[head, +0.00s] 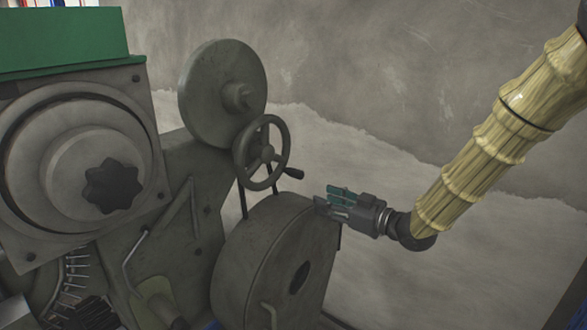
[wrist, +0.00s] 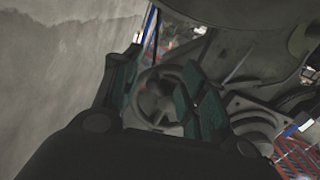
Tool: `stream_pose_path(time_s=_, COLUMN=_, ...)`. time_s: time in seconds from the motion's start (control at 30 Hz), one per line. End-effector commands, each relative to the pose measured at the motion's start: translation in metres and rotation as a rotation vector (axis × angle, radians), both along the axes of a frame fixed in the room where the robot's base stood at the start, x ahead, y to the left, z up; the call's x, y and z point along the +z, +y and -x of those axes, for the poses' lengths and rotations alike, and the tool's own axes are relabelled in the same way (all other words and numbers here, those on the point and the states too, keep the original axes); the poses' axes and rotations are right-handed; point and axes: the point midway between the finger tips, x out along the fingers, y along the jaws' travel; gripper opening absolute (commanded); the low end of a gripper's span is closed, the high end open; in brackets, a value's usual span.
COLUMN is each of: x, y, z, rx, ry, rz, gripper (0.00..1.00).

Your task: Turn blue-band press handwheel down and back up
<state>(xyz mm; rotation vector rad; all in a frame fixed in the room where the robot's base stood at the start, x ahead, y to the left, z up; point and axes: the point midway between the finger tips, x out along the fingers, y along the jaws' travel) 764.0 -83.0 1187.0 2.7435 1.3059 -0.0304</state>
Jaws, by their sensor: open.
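A dark grey spoked handwheel (head: 267,153) is on the press (head: 190,175), with a small black crank knob (head: 294,172) at its right rim. My gripper (head: 322,202) is to the right of and below the wheel, apart from it in the head view. Its teal-padded fingers are open and nothing is between them. In the wrist view, the handwheel (wrist: 152,97) shows beyond and between the spread fingertips (wrist: 163,75), partly covered by the right finger. No blue band is clearly visible on this press in the head view.
A large round disc (head: 215,95) stands behind the wheel, and a big drum (head: 265,265) sits below it, close under my gripper. A green-topped housing (head: 60,45) is at left.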

Motion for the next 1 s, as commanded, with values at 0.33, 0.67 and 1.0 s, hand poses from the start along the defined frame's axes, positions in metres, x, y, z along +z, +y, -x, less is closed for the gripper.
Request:
stream_pose_path(time_s=0.33, x=0.052, y=0.012, z=-0.006, rx=0.061, ry=-0.094, rz=-0.007, gripper=0.42)
stream_pose_path(time_s=0.67, x=0.052, y=0.053, z=-0.035, rx=0.061, ry=-0.091, rz=-0.009, gripper=0.42)
stream_pose_path(time_s=1.0, x=0.050, y=0.086, z=-0.060, rx=0.060, ry=-0.092, rz=-0.007, gripper=0.42)
